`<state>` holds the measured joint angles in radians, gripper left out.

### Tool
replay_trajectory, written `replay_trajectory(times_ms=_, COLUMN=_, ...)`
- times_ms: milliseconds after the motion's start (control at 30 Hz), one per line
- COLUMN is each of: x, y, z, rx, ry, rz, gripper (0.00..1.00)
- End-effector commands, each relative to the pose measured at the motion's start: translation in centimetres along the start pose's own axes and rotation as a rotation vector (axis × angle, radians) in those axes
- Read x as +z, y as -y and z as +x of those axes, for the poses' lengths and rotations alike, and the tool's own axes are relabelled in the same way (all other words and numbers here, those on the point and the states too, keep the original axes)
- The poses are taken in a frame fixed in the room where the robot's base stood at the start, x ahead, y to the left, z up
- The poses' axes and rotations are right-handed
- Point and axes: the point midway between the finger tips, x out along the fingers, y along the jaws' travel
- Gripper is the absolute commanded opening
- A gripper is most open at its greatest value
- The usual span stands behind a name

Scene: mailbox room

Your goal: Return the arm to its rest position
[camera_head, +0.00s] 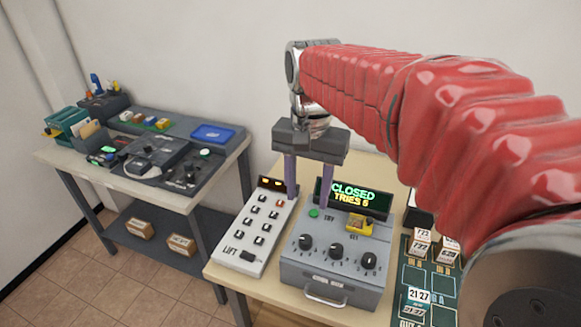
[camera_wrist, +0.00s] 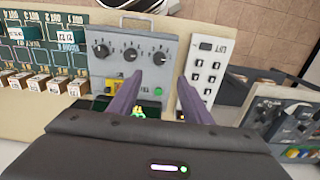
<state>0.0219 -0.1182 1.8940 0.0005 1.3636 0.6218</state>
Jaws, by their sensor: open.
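My gripper (camera_head: 308,188) is open and empty, with its two purple fingers pointing down, apart from each other. In the head view it hangs in front of the back of the grey dial box (camera_head: 328,270) and the white LIFT keypad (camera_head: 256,232). My red-sleeved arm (camera_head: 400,90) reaches in from the right. The box's display (camera_head: 352,198) reads CLOSED, TRIES 5. In the wrist view the fingers (camera_wrist: 158,100) show over the dial box (camera_wrist: 130,68) and near the keypad (camera_wrist: 205,68). Whether the fingertips touch anything cannot be told.
A green board (camera_head: 413,300) with small numbered boxes (camera_head: 420,240) lies right of the dial box. A second table (camera_head: 165,195) at the left holds dark panels, a blue tray (camera_head: 213,134) and a green holder (camera_head: 65,122). Tiled floor (camera_head: 100,270) shows between the tables.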

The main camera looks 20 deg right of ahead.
Motion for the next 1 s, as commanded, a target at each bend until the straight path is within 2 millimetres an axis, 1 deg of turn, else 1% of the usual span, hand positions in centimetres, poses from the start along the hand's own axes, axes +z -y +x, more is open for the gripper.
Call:
replay_trajectory(times_ms=367, x=0.0, y=0.0, z=0.1, rx=0.0, ry=0.0, rz=-0.005, gripper=0.45)
replay_trajectory(times_ms=567, x=-0.6, y=0.4, z=0.2, rx=-0.016, ry=-0.024, rz=-0.077, gripper=0.45)
replay_trajectory(times_ms=733, x=-0.5, y=0.3, z=2.1, rx=-0.029, ry=-0.051, rz=-0.197, gripper=0.45)
replay_trajectory(times_ms=1000, x=1.5, y=-0.9, z=3.7, rx=-0.065, ry=-0.141, rz=-0.381, gripper=0.45)
